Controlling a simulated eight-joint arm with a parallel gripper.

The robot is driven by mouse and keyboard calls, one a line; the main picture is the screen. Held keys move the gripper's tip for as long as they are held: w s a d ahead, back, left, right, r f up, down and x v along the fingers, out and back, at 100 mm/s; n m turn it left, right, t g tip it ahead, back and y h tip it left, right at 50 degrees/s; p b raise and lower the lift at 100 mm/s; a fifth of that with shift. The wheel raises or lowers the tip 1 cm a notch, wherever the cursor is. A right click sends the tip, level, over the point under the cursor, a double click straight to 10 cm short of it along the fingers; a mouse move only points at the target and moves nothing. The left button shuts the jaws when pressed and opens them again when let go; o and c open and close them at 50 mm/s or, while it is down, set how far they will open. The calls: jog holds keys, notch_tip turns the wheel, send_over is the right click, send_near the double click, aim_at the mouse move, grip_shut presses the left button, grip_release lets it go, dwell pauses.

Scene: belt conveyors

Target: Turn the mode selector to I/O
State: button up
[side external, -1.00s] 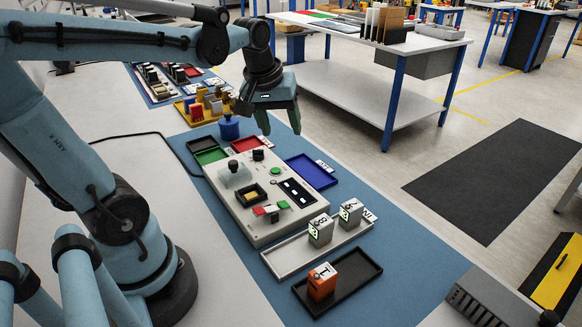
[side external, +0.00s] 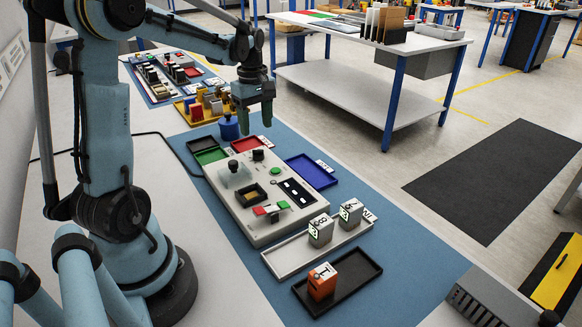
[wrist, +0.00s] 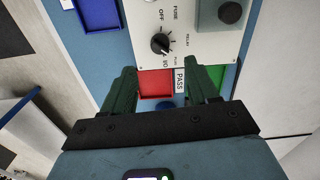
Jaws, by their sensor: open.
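The mode selector is a black knob (wrist: 158,43) on the pale control panel (wrist: 205,42) in the wrist view, with the labels OFF, FUSE, RELAY and I/O around it. I cannot tell for sure which label its pointer faces. My gripper (side external: 254,118) is open and empty, above and beyond the panel's far end, apart from the selector. In the wrist view my gripper's two green fingers (wrist: 163,76) point toward the selector's end of the panel.
A red tray (side external: 248,143), a green tray (side external: 211,156) and a blue tray (side external: 311,171) lie around the panel's far end. A blue knobbed object (side external: 229,128) stands close to my gripper. Blocks stand in a grey tray (side external: 290,263) and a black tray (side external: 358,272) at the near end.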

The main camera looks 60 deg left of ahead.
aim_at(258, 150)
notch_tip(258, 150, down, 8)
jog(key=shift+r, duration=0.1)
dwell(0.4)
jog(key=c, duration=1)
jog(key=shift+c, duration=0.2)
jog(key=shift+m, duration=0.4)
jog(key=m, duration=0.3)
jog(key=shift+m, duration=2.1)
